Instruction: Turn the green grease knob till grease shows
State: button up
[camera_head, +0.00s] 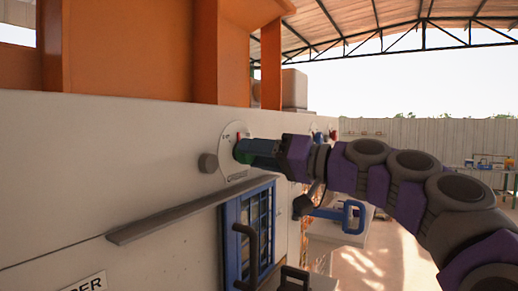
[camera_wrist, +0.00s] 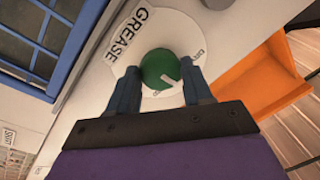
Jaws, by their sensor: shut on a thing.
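The green grease knob (camera_wrist: 160,69) sits on a round white dial plate lettered GREASE (camera_wrist: 145,35) in the wrist view. A pale pointer mark on the knob points to the lower right of that picture. My gripper (camera_wrist: 161,80) has one finger on each side of the knob and is shut on it. In the head view the knob (camera_head: 240,152) is mostly hidden by my gripper (camera_head: 250,150), which reaches it from the right. The dial plate (camera_head: 231,134) is on the pale machine wall. No grease is visible in either view.
Below are a grey ledge (camera_head: 180,213), a blue-framed window (camera_head: 250,235) with a dark handle (camera_head: 246,240), and a blue handle (camera_head: 350,216). An orange frame (camera_head: 200,50) rises above the wall. Open floor lies right.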

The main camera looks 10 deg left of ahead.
jog(key=shift+s+m+t+p, duration=0.1)
jog(key=shift+m+t+p, duration=0.35)
jog(key=shift+m+p, duration=1.8)
jog(key=shift+m+t+p, duration=0.45)
jog(key=shift+m+p, duration=0.9)
jog(key=shift+m, duration=1.7)
jog(key=o, duration=1)
jog(key=shift+w+a+f, duration=0.1)
jog(key=shift+w+a, duration=0.05)
jog(key=shift+w, duration=0.15)
jog(key=shift+o, duration=0.2)
jog(key=shift+s, duration=0.2)
jog(key=b+v, duration=0.3)
jog(key=v, duration=1.4)
jog(key=shift+d, duration=0.25)
